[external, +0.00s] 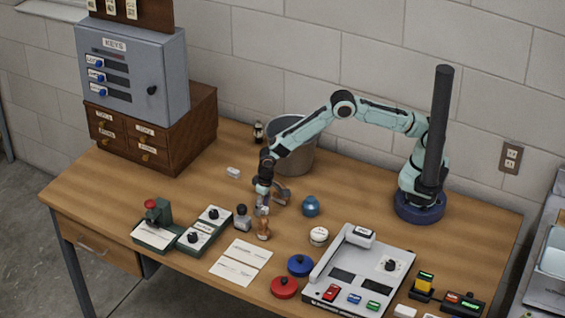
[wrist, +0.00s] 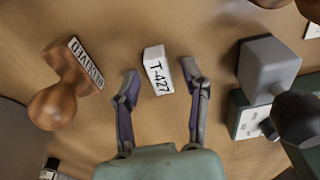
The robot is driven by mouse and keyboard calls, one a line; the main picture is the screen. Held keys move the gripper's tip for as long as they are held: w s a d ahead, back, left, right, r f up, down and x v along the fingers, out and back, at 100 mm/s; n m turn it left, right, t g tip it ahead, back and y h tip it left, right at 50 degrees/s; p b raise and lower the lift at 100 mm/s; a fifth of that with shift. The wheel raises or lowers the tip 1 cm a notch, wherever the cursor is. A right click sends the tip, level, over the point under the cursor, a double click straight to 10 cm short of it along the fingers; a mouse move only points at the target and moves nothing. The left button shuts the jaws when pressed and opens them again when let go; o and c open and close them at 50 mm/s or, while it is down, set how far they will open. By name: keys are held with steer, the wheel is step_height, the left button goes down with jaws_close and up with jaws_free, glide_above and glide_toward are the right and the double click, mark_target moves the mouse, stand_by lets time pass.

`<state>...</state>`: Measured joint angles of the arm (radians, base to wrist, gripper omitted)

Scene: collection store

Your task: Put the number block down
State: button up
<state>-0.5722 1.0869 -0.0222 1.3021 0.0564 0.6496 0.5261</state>
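The number block, a small white block marked T-427 (wrist: 158,70), lies on the wooden table in the wrist view. My gripper (wrist: 161,80) is open, its two fingers on either side of the near part of the block. Bare table shows between the block and each finger, so neither appears to touch it. In the external view my gripper (external: 262,209) is low over the middle of the table, and the block there is not clearly distinguishable.
A wooden stamp (wrist: 60,95) stands left of the block in the wrist view; a grey block with a dark knob (wrist: 268,68) is at right. The external view shows a small white piece (external: 233,172), a metal bin (external: 294,150), cards (external: 240,262) and a grey console (external: 358,272) nearby.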

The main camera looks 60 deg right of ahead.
jaws_close()
steer(key=shift+r, duration=0.1)
